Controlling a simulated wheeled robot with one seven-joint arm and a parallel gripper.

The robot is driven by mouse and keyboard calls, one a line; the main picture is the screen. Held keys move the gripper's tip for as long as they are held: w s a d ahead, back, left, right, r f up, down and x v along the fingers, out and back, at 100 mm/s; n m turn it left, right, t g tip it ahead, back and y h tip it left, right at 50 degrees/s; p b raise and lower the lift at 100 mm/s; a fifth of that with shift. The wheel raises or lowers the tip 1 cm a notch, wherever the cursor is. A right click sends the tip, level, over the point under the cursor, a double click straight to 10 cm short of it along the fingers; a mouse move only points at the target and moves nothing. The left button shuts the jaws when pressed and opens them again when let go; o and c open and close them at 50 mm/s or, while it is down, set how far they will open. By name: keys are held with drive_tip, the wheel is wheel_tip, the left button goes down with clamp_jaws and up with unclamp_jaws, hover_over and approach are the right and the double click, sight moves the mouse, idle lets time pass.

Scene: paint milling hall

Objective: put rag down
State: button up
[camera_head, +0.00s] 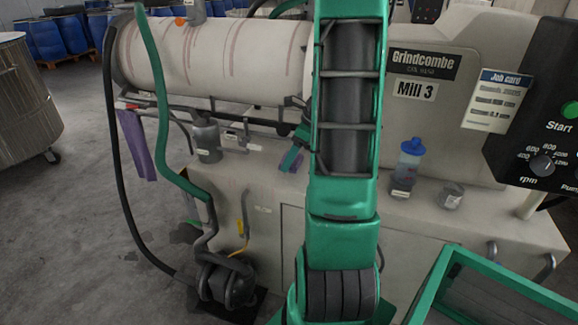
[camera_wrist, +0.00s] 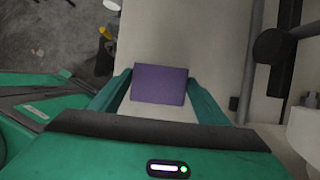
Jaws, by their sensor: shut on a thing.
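The purple rag (camera_wrist: 160,83) is a flat, roughly rectangular piece between the two green fingers of my gripper (camera_wrist: 159,80) in the wrist view. My gripper is shut on it. In the head view the rag (camera_head: 291,162) shows as a small purple patch by the green fingers, just left of my arm, over the pale ledge (camera_head: 262,178) of the mill. My arm hides part of the gripper there. I cannot tell whether the rag touches the ledge.
Another purple cloth (camera_head: 137,145) hangs below the roller (camera_head: 215,55) at left. A grey pot (camera_head: 207,140) stands on the ledge's left. A blue-capped bottle (camera_head: 406,168) and a small tin (camera_head: 451,196) stand right of my arm. A control panel (camera_head: 548,130) is at far right.

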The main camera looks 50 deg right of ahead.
drive_tip(key=shift+f, duration=1.7)
drive_tip(key=o, duration=1)
drive_tip(key=shift+f, duration=0.1)
drive_tip(key=v, duration=1.2)
drive_tip(key=s+a+r+n+g, duration=0.1)
drive_tip(key=s+a+n, duration=0.1)
drive_tip(key=a+n, duration=0.45)
drive_tip(key=s+a+r+n+g, duration=0.1)
drive_tip(key=s+a+n, duration=0.2)
drive_tip(key=a+n, duration=0.3)
drive_tip(key=s+a+n+g+h, duration=0.1)
drive_tip(key=s+a+n+g, duration=0.1)
drive_tip(key=s+a+n, duration=0.8)
drive_tip(key=shift+s+a+f+n+h, duration=0.15)
drive_tip(key=shift+s+a+n+h, duration=0.15)
drive_tip(key=shift+s+n, duration=0.7)
